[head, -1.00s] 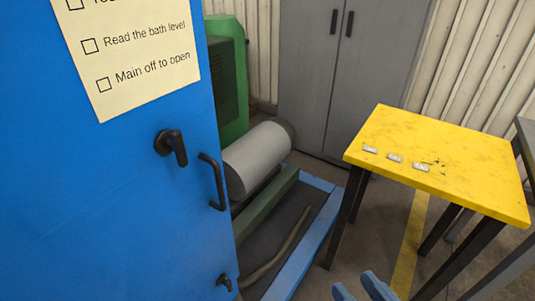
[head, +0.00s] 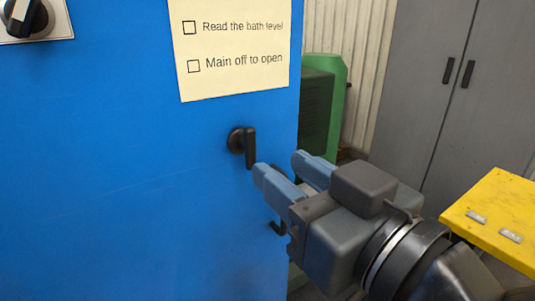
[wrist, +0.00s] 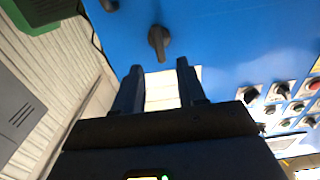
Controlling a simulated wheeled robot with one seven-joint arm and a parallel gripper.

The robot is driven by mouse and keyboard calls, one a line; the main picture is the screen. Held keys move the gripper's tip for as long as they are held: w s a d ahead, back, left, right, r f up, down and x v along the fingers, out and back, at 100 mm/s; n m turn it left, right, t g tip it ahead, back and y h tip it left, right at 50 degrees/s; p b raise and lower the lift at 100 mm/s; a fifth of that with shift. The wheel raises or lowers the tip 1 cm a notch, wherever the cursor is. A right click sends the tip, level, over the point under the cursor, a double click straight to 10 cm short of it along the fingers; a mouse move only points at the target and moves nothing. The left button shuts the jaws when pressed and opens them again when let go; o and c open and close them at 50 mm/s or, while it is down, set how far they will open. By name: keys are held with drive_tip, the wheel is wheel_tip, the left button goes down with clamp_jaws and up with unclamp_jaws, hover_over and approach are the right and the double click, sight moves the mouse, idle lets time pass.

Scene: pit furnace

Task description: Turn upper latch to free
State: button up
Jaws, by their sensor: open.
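The upper latch (head: 243,145) is a black turn handle on the blue cabinet door (head: 110,160), its lever hanging down from a round hub. In the wrist view the latch (wrist: 158,42) stands just beyond the fingertips, between them and apart from both. My gripper (head: 282,168) is open and empty, with blue-grey fingers pointing at the door just right of and below the latch. It also shows in the wrist view (wrist: 160,75). The black door handle (head: 278,228) is mostly hidden behind my gripper. The lower latch is not visible in the current head view.
A paper checklist (head: 235,45) is on the door above the latch. A rotary switch (head: 28,15) is at the upper left. Several knobs (wrist: 285,92) show in the wrist view. A green machine (head: 320,105), grey cabinet (head: 440,90) and yellow table (head: 497,215) stand to the right.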

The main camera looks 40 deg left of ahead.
sight(253, 147)
drive_tip(key=shift+p+x, duration=0.3)
drive_tip(key=shift+x, duration=3.25)
clamp_jaws()
